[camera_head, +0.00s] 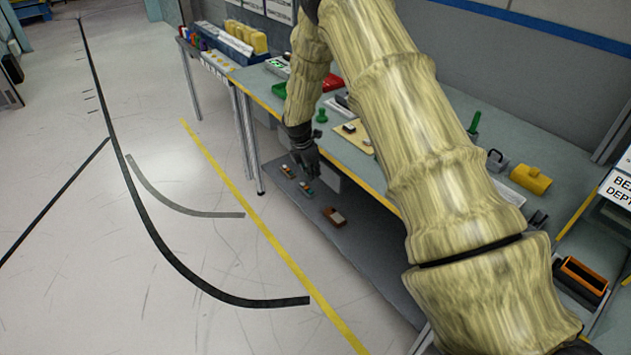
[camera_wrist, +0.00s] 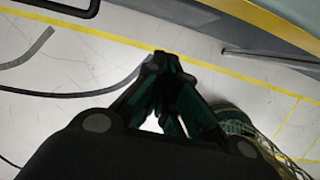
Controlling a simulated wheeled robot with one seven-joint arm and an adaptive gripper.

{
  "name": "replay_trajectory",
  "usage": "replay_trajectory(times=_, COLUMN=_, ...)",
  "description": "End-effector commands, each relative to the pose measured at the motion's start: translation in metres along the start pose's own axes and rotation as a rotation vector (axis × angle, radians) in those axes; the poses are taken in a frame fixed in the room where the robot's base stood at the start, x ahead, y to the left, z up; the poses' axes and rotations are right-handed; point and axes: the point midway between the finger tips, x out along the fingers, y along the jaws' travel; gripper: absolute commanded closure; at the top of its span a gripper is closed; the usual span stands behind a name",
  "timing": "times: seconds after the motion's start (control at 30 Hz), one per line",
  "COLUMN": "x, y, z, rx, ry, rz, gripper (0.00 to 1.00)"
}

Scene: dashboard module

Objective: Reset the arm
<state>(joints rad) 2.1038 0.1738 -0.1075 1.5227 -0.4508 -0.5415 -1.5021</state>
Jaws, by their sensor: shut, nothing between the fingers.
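My arm, with a yellowish wood-like surface, crosses the right half of the head view. My gripper (camera_head: 308,172) hangs down beside the front edge of the workbench (camera_head: 352,160), above the lower shelf. In the wrist view my gripper (camera_wrist: 163,60) has its dark fingers drawn together at the tips, with nothing held. Floor with dark and yellow lines shows below it in that view. Much of the bench is hidden behind my arm.
The lower shelf (camera_head: 345,250) carries small parts, among them a brown block (camera_head: 335,217). On the bench stand a green piece (camera_head: 321,116), a red bin (camera_head: 332,83) and a yellow cylinder (camera_head: 531,180). An orange-rimmed box (camera_head: 584,276) is at right. The floor at left is open.

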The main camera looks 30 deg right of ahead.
Motion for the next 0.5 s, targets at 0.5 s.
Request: replay_trajectory(times=0.5, x=-0.043, y=-0.001, z=0.0, rx=0.0, ry=0.0, rz=0.0, gripper=1.0)
